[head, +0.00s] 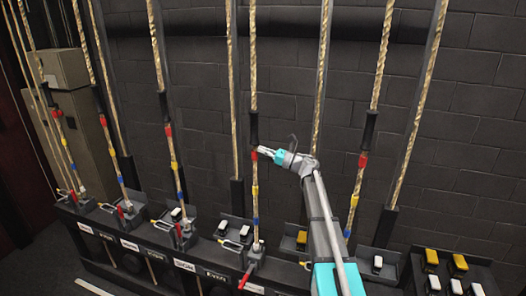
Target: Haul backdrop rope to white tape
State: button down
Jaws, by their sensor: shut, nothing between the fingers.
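Several tan ropes hang along the dark wall, each pair running down to a black rail. The middle rope (254,90) has a black sleeve (253,128) with red, yellow and blue bands below it. My gripper (261,151) is shut and empty at this rope, just under the sleeve, by the red band (255,160). I cannot tell whether it touches the rope. My arm comes up from the lower right. I cannot clearly make out a white tape band. The white labels on the rail, such as one label (216,276), are too small to read surely.
The black rail (150,262) carries red-handled levers (246,277), yellow rings and white blocks. A dark box (460,262) at right holds yellow and white blocks. A banded rope (360,175) hangs right of my arm. Brown boxes (80,125) stand at left.

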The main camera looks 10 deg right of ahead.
jog(key=shift+r, duration=0.1)
dwell(0.3)
notch_tip(320, 180, up, 5)
jog(key=p, duration=0.4)
jog(key=shift+f+p, duration=0.2)
jog(key=shift+p, duration=0.15)
jog(key=shift+f, duration=0.15)
jog(key=s+d+f+b, duration=0.5)
jog(key=d+f+b, duration=0.1)
jog(key=d, duration=0.2)
jog(key=shift+d+f, duration=0.15)
dwell(0.7)
jog(key=shift+b, duration=0.3)
dwell(0.6)
